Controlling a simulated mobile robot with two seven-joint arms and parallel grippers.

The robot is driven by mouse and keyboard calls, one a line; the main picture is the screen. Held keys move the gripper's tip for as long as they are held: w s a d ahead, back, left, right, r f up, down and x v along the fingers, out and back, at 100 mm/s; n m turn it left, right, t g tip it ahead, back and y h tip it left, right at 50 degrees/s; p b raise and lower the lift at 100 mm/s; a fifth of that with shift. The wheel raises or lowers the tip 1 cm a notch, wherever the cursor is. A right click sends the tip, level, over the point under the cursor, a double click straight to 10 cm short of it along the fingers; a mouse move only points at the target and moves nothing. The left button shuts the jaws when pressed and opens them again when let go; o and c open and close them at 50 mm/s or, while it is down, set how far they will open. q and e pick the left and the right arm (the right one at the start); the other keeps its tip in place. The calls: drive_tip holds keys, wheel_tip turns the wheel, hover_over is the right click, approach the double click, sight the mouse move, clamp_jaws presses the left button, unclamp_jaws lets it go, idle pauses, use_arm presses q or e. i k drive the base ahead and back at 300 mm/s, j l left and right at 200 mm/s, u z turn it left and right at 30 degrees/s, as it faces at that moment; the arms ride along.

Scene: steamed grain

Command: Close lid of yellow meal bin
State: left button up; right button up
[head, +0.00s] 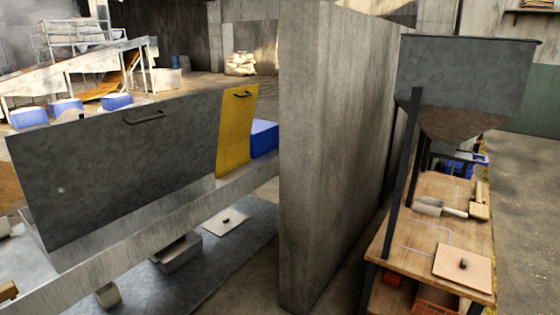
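A yellow panel (236,130) with a dark handle near its top edge stands nearly upright, left of the concrete wall. It looks like the raised lid of the yellow meal bin. The bin's body and opening cannot be made out. A wide grey metal panel (110,165), also with a dark handle, stands raised directly to its left. Both rise from behind a long pale ledge (150,228). Neither of my grippers is in view.
A thick concrete wall (335,150) separates this side from a wooden bench (425,225) under a metal hopper (465,85). A scoop (430,206) lies on the bench. A blue box (264,138) sits right of the yellow panel. Below the ledge are a metal tray (178,254) and a flat board (226,222).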

sight(239, 104)
drive_tip(key=i+j, duration=0.75)
